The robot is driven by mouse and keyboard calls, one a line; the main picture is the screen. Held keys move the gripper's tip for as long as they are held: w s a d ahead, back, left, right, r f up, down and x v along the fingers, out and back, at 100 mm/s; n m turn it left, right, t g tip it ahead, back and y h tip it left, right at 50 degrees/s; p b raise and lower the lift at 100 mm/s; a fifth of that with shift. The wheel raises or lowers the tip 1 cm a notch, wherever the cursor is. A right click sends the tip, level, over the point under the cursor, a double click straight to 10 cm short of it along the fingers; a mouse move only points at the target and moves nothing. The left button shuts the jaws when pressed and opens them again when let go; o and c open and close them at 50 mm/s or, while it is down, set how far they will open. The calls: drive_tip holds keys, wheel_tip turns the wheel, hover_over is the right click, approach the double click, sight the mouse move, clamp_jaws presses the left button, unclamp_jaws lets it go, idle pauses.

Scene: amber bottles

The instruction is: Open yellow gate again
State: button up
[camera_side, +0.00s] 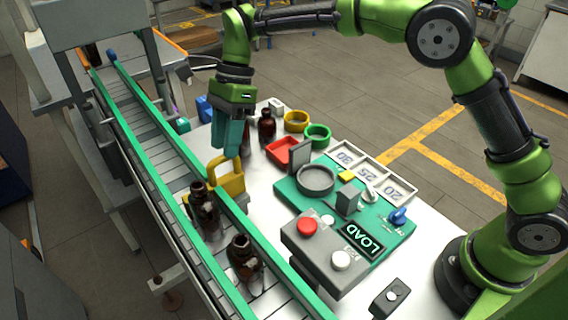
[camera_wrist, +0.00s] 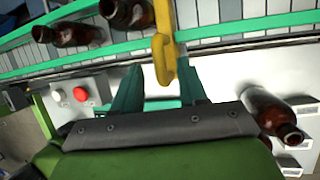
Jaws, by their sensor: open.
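The yellow gate (camera_side: 228,176) stands at the near green rail of the conveyor, beside the amber bottles on the belt. In the wrist view its yellow bar (camera_wrist: 164,58) reaches down from the belt into the space between my fingers. My gripper (camera_side: 230,152) is open just above and behind the gate, fingers pointing down. In the wrist view the teal fingers (camera_wrist: 160,92) stand on either side of the yellow bar, with gaps showing. An amber bottle (camera_side: 203,208) and another amber bottle (camera_side: 245,258) are on the belt, past the gate.
An amber bottle (camera_side: 267,126) stands on the white table behind my gripper; a bottle also shows close to my right finger in the wrist view (camera_wrist: 270,112). A red tray (camera_side: 283,151), yellow ring (camera_side: 296,121), green ring (camera_side: 317,136) and green LOAD panel (camera_side: 362,239) occupy the table.

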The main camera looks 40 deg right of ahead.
drive_tip(key=shift+x, duration=0.75)
clamp_jaws()
